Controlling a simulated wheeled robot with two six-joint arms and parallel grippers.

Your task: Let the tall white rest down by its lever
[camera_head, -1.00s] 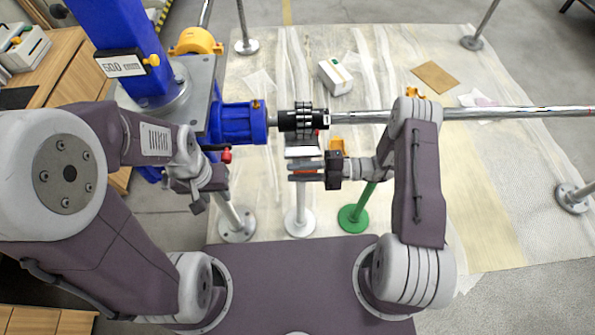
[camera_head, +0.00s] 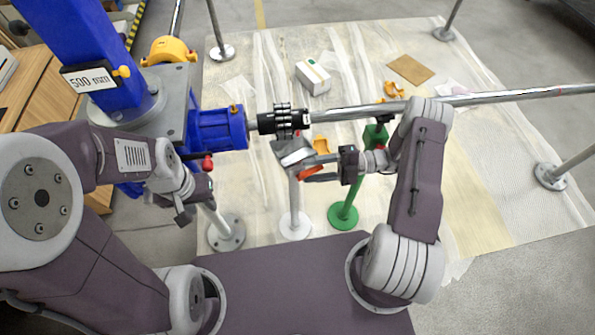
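The tall white rest (camera_head: 295,218) stands upright on a round white foot. Its grey head (camera_head: 290,151) is below the black chuck at the end of the long steel bar (camera_head: 435,104). An orange-red lever (camera_head: 321,177) shows beside the head. My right gripper (camera_head: 312,165) is at the lever, its fingers pointing left. The fingers and lever overlap, so I cannot tell whether they are shut on it. My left gripper (camera_head: 185,210) hangs to the left, below the blue machine's red knob (camera_head: 207,162); its finger gap is not clear.
The blue machine (camera_head: 216,130) holds the chuck (camera_head: 281,120). A green rest (camera_head: 343,214) stands close right of the white one. A yellow-orange cradle (camera_head: 321,146) is near the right gripper. A white box (camera_head: 313,76) lies on the floor sheet. Open floor lies to the right.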

